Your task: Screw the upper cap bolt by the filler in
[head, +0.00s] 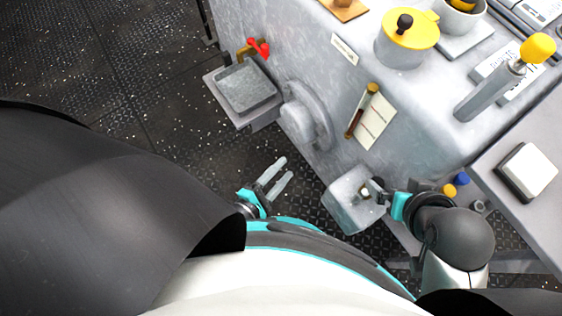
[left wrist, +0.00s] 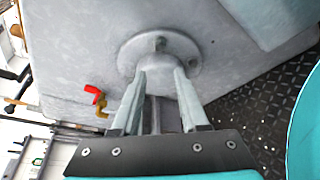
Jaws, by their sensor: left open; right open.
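A grey round flange with a central boss (head: 300,120) stands out from the front wall of the grey machine. In the left wrist view the flange (left wrist: 194,50) shows a small bolt-like stub (left wrist: 160,44) at its upper rim; I cannot tell how far in it sits. My left gripper (head: 280,174) is open and empty, below the flange in the head view. In the left wrist view its fingertips (left wrist: 160,72) point at the boss, and I cannot tell whether they touch it. My right gripper (head: 372,188) is open beside a grey box-like housing (head: 345,205). Its fingertips are partly hidden.
A red-handled tap (head: 258,48) sits above a grey tray (head: 245,88). A sight glass (head: 362,110) and a paper label (head: 376,122) are on the wall. A yellow-lidded pot (head: 408,40) and a yellow-knobbed lever (head: 490,85) are on top. The dark deck (head: 120,80) at left is clear.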

